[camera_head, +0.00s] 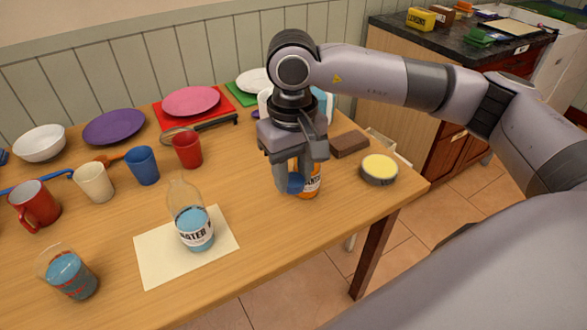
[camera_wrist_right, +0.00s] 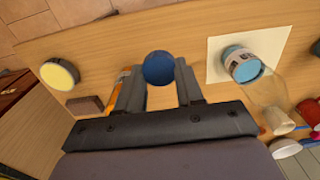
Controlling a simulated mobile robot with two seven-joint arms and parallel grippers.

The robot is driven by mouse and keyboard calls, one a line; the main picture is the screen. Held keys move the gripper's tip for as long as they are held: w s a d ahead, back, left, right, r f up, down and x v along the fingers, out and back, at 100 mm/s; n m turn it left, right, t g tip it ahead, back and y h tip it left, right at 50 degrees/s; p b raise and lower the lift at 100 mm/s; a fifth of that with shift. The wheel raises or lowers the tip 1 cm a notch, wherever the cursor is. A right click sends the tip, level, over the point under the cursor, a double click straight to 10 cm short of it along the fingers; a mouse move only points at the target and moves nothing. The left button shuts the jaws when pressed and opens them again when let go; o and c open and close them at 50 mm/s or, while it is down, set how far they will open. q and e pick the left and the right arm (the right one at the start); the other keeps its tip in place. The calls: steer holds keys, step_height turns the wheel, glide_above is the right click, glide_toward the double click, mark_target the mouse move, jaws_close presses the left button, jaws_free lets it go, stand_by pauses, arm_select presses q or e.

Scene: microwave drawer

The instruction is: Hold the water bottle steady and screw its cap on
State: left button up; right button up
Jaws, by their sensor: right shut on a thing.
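The clear water bottle (camera_head: 195,228) stands upright on a cream sheet (camera_head: 150,262), with blue water inside and a "WATER" label. Its neck is open, with no cap on it. The bottle also shows in the right wrist view (camera_wrist_right: 262,84). My right gripper (camera_head: 294,178) points down, to the right of the bottle and apart from it. It is shut on the round blue cap (camera_wrist_right: 158,68), which shows between the fingertips in the right wrist view. In the head view the cap (camera_head: 295,184) is partly hidden by the fingers. My left gripper is not in view.
An orange labelled container (camera_head: 312,184) stands close behind my right gripper. A brown block (camera_head: 349,144) and a yellow-topped round tin (camera_head: 380,168) lie to the right. Cups, a glass of blue water (camera_head: 70,277) and plates are left and behind. The table between gripper and sheet is clear.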

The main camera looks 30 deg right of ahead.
steer(key=w+a+r, duration=0.5)
steer(key=w+a, duration=0.2)
steer(key=a, duration=0.1)
glide_toward(174, 175)
steer(key=shift+d+f, duration=0.15)
steer(key=shift+d, duration=0.35)
steer(key=shift+a+r, duration=0.3)
steer(key=shift+a, duration=0.2)
steer(key=shift+f, duration=2.05)
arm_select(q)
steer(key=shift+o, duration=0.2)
